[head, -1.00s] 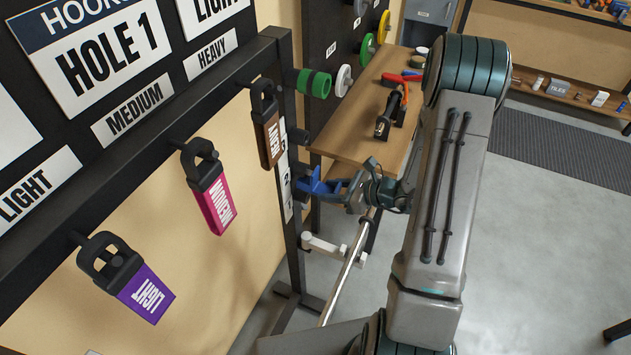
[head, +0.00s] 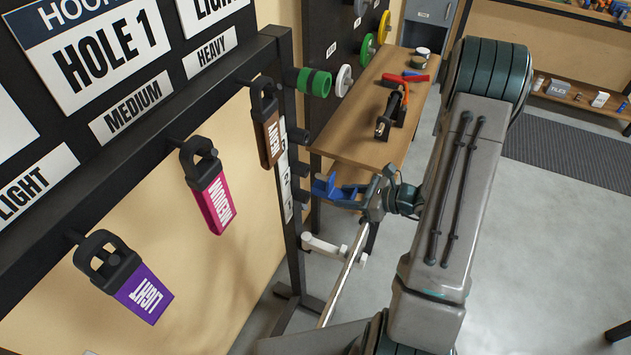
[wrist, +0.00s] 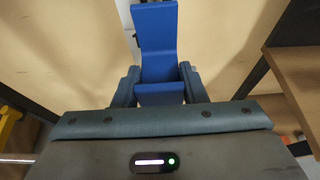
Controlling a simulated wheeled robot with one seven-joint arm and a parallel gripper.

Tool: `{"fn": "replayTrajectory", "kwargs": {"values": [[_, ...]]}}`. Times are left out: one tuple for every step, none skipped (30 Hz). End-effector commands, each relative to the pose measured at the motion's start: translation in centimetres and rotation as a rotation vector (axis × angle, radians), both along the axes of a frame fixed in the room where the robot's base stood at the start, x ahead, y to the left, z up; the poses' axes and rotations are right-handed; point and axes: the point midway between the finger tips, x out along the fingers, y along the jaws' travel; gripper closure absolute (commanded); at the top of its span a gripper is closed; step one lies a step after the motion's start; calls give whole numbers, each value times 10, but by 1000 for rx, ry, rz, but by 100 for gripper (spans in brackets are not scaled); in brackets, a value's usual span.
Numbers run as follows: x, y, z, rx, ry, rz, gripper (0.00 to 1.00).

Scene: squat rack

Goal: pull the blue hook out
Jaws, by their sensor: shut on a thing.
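The blue hook (head: 328,187) is just right of the black rack upright (head: 291,185), with a small gap showing between its near end and the post. I cannot tell whether any part of it is still inside the post. My gripper (head: 352,197) is shut on the hook from the right side. In the wrist view the hook (wrist: 158,42) stands up between my two fingers (wrist: 158,88), its lower end gripped and its far end reaching toward the top edge.
A wooden bench (head: 365,150) with tools stands behind the hook. A white hook (head: 322,246) and a steel bar (head: 345,275) are below. Purple (head: 140,290), pink (head: 214,200) and brown (head: 268,130) tags hang at left. Open floor lies right.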

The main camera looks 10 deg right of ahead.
Motion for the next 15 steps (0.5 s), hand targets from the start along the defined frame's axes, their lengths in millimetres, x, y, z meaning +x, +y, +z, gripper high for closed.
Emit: {"fn": "replayTrajectory", "kwargs": {"values": [[-1,-2,0,1,-1,-1,100],[-2,-3,0,1,-1,-1,100],[-3,-5,0,1,-1,-1,100],[-4,-6,0,1,-1,-1,100],[-5,-7,0,1,-1,-1,100],[-6,-9,0,1,-1,-1,100],[-7,-10,0,1,-1,0,100],[-8,-11,-1,1,-1,0,100],[-9,-13,-1,0,-1,0,100],[-10,-14,-1,1,-2,0,100],[-11,-15,-1,1,-2,-1,100],[-12,-17,-1,1,-1,-1,100],[-13,-18,-1,1,-1,-1,100],[-14,-19,-1,1,-2,-1,100],[-15,-21,-1,1,-2,-1,100]]}}
